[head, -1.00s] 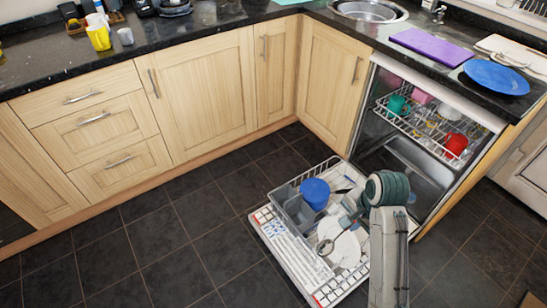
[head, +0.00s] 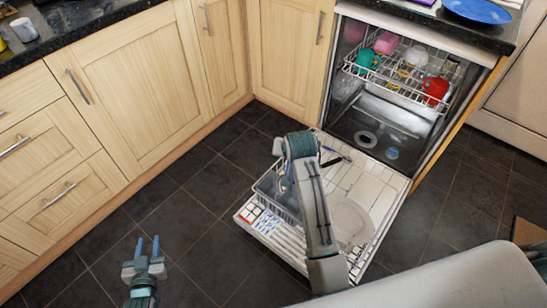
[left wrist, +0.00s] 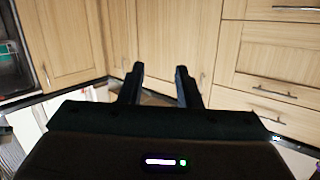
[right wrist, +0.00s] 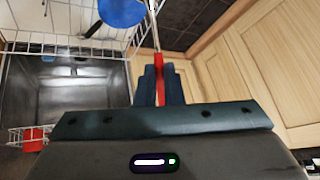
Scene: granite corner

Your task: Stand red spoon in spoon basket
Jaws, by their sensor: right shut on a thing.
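The red spoon (right wrist: 160,80) shows in the right wrist view, its red handle between the fingers and a thin metal part running up from it. My right gripper (right wrist: 160,72) is shut on that handle. In the head view my right arm reaches over the pulled-out lower rack and hides the spoon. The spoon basket (head: 267,191), grey, is at the rack's left side, partly behind my right arm. I cannot tell whether the spoon touches it. My left gripper (head: 148,246) is open and empty over the floor, left of the dishwasher door; its fingers stand apart in the left wrist view (left wrist: 160,75).
The open dishwasher door (head: 278,240) and rack fill the middle. A white plate (head: 350,218) lies in the rack. A blue cup (right wrist: 120,12) shows in the right wrist view. The upper rack holds green, pink and red cups (head: 435,90). Wooden cupboards (head: 135,80) stand left; floor before them is clear.

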